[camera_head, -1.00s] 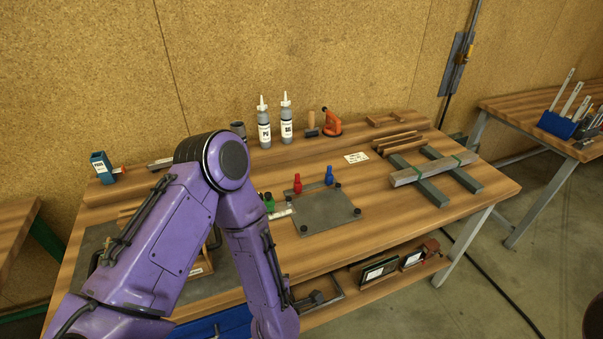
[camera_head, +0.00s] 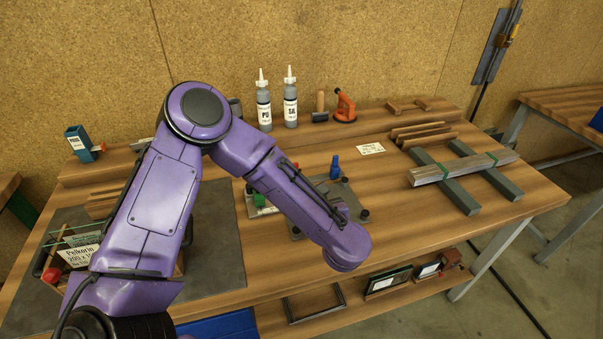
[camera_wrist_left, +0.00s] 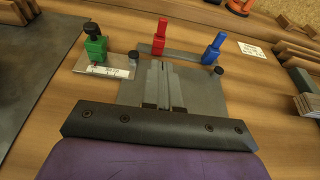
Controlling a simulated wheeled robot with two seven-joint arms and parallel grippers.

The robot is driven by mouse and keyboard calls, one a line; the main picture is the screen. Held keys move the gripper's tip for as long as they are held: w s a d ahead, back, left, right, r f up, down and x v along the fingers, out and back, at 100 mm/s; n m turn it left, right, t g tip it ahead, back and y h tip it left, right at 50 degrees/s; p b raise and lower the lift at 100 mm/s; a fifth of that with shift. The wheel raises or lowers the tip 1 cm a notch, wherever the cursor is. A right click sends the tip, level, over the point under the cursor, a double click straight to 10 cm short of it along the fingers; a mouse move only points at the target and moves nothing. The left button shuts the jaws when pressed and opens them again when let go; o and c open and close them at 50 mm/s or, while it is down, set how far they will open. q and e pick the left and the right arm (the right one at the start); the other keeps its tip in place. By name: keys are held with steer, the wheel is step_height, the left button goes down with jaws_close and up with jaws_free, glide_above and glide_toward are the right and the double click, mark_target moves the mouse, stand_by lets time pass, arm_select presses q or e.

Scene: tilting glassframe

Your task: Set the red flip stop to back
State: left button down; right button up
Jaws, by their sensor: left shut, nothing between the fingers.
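The red flip stop (camera_wrist_left: 161,38) stands upright at the back edge of a grey plate (camera_wrist_left: 208,92) in the left wrist view. In the head view my left arm hides nearly all of it. The blue flip stop (camera_wrist_left: 214,48) stands to its right; it also shows in the head view (camera_head: 335,168). A green block with a black knob (camera_wrist_left: 95,43) sits to the left beside a white scale. My left gripper (camera_wrist_left: 160,66) is shut and empty, over the plate, in front of and apart from the red stop. My right gripper is not in view.
Dark posts (camera_wrist_left: 134,57) stand at the plate's corners. Two bottles (camera_head: 264,105) and an orange tool (camera_head: 345,106) stand at the back. Metal bars (camera_head: 462,168) lie on grey supports to the right. A glass frame and crate area lies left, partly behind my arm.

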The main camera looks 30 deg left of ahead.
arm_select(q)
steer(key=p+x, duration=0.2)
steer(key=x, duration=0.2)
steer(key=p+x, duration=0.1)
steer(key=x, duration=0.3)
steer(key=p+x, duration=0.2)
steer(key=x, duration=0.3)
steer(key=shift+w+r+p, duration=0.2)
steer(key=shift+r+p, duration=0.15)
steer(key=shift+r, duration=0.05)
steer(key=shift+w+a+f, duration=0.15)
steer(key=shift+w+a, duration=0.25)
steer(key=shift+a, duration=0.05)
